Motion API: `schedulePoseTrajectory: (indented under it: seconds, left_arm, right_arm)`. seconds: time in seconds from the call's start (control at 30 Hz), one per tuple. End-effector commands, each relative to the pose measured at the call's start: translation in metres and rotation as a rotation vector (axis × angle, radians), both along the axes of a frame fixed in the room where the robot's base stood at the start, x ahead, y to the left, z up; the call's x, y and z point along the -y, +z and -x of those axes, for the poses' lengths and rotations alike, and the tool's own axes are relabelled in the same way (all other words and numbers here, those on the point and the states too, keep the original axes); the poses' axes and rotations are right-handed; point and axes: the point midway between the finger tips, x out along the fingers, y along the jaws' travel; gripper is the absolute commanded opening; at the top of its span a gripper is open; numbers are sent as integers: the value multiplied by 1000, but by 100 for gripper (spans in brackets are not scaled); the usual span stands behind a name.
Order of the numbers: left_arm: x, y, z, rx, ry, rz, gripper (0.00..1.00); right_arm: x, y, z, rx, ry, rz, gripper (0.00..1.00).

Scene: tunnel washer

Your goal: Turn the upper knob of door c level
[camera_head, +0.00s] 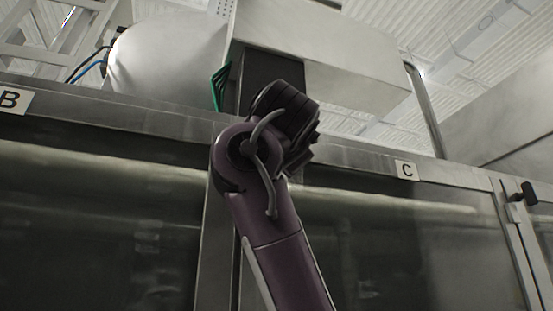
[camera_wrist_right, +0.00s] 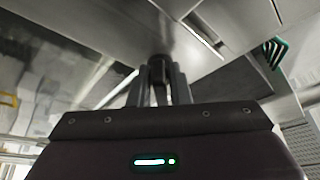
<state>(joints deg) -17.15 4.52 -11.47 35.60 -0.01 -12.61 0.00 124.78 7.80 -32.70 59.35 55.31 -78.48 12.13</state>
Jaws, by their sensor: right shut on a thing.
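Door C (camera_head: 420,245) is a dark glossy panel at the right of the head view, under a "C" label (camera_head: 406,170) on the metal frame. My right arm rises in front of the post between doors B and C. In the head view its wrist hides the fingers and whatever they hold. In the right wrist view my right gripper (camera_wrist_right: 158,88) has its fingers shut on a dark knob (camera_wrist_right: 159,66) just below a metal edge. Most of the knob is hidden between the fingers, so its angle is hard to tell. My left gripper is not in view.
Another black knob (camera_head: 524,194) is on the frame right of door C. Door B (camera_head: 90,220) is at the left. A green bracket-like part (camera_head: 220,86) stands above the frame close to my right wrist. A large pale metal housing (camera_head: 320,50) is overhead.

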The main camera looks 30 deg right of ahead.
Motion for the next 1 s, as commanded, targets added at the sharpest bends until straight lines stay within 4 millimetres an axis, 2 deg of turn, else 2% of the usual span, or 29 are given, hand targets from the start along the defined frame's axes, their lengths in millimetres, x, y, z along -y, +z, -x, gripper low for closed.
schedulePoseTrajectory:
  seconds: [0.27, 0.6, 1.0]
  left_arm:
    - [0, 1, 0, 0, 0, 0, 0]
    - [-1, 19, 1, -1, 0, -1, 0]
    - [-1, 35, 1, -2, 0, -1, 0]
  right_arm:
    - [-4, 5, -1, 57, 1, -259, 0]
    - [-7, 12, -2, 127, 3, -549, 0]
    - [-6, 13, -2, 176, 3, -756, 0]
